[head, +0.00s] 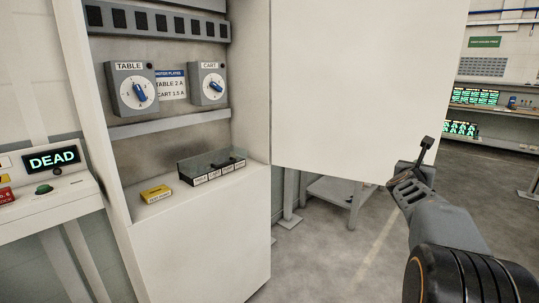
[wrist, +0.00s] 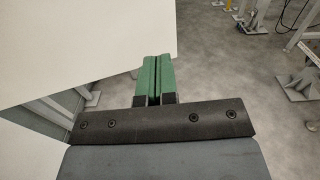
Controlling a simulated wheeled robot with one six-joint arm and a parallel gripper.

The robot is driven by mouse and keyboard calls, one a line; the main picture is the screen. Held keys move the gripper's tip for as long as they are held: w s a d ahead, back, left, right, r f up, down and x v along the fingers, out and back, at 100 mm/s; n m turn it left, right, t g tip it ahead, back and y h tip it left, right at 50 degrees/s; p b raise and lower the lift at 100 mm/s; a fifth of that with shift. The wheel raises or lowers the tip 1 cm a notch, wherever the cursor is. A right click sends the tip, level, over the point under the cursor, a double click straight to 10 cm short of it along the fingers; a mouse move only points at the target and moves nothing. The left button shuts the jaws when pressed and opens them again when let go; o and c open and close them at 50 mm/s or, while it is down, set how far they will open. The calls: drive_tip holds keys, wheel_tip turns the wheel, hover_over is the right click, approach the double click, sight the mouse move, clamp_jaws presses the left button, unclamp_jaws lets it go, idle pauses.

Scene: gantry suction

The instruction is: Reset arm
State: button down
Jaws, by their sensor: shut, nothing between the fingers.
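My gripper (wrist: 153,74) shows in the wrist view with its two green fingers together and nothing between them. In the head view my gripper (head: 427,142) is at the right, at the end of my raised arm. It is in front of the lower right edge of a large white panel (head: 365,80) and apart from the cabinet shelf. The same white panel (wrist: 80,40) fills the upper left of the wrist view, close beside the fingers.
The cabinet at left has a TABLE dial (head: 132,88) and a CART dial (head: 209,83). A yellow box (head: 156,193) and a divided tray (head: 212,168) sit on its shelf. A console display (head: 52,159) reads DEAD. Open floor (head: 330,260) lies centre and right.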

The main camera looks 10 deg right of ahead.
drive_tip(key=w+a+f+n+y, duration=0.1)
drive_tip(key=a+f+n+y, duration=0.7)
drive_tip(key=n, duration=0.7)
drive_tip(key=s+a+f+n+g+y+p, duration=0.2)
drive_tip(key=s+a+f+n+y+p, duration=0.15)
drive_tip(key=a+n, duration=0.6)
drive_tip(key=s+a+r+n+g+y+p, duration=0.1)
drive_tip(key=s+a+n+g+p, duration=0.2)
drive_tip(key=s+a+n+p, duration=0.2)
drive_tip(key=s+a+r+n+g+y+p, duration=0.1)
drive_tip(key=s+a+n+p, duration=0.4)
drive_tip(key=s+a+n, duration=0.7)
drive_tip(key=s+r+n+g, duration=0.1)
drive_tip(key=s+n+g, duration=0.1)
drive_tip(key=s+n, duration=0.1)
drive_tip(key=shift+s+a+r+n, duration=0.25)
drive_tip(key=shift+s+n, duration=0.1)
drive_tip(key=shift+s, duration=0.5)
drive_tip(key=shift+f, duration=0.1)
